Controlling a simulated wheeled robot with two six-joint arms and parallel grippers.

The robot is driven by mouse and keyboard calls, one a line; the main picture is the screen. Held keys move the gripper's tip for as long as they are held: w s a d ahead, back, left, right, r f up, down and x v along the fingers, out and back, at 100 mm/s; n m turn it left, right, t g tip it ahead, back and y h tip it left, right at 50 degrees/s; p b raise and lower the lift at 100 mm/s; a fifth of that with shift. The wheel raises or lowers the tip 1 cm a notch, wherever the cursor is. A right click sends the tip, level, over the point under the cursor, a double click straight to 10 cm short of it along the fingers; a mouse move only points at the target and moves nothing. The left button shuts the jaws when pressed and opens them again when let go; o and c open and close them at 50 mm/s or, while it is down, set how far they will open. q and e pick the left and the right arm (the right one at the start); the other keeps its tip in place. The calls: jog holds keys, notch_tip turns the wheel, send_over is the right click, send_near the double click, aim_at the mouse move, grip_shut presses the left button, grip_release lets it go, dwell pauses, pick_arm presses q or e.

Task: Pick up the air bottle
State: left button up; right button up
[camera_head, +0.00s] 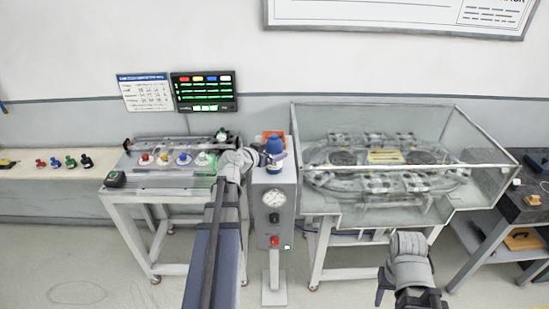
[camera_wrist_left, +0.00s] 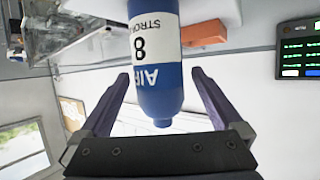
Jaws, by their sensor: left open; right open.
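The air bottle (camera_head: 275,146) is blue with a white band and stands on top of the grey gauge box in the head view. In the left wrist view the bottle (camera_wrist_left: 160,60) shows large, with "AIR" and "8" on it. My left gripper (camera_head: 262,158) is at the bottle; its open fingers (camera_wrist_left: 160,88) lie on either side of the bottle's blue end, with a gap on both sides. My right gripper (camera_head: 408,292) is open and empty, low at the bottom of the head view, far from the bottle.
The grey box (camera_head: 270,212) carries a gauge and a red button. An orange block (camera_head: 270,136) is behind the bottle. A clear-walled ring track case (camera_head: 470,125) stands right, a bench with coloured knobs (camera_head: 160,178) left. A screen (camera_head: 204,91) hangs behind.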

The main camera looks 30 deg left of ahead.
pick_arm(q)
jog(key=shift+w+f+b, duration=0.25)
jog(key=shift+w+b, duration=0.05)
jog(key=shift+w, duration=0.1)
jog(key=b+x, duration=0.1)
jog(key=x, duration=0.3)
jog(key=shift+w+b, duration=0.1)
jog(key=shift+b, duration=0.2)
jog(key=shift+d, duration=0.1)
jog(key=shift+c, duration=0.6)
grip_shut()
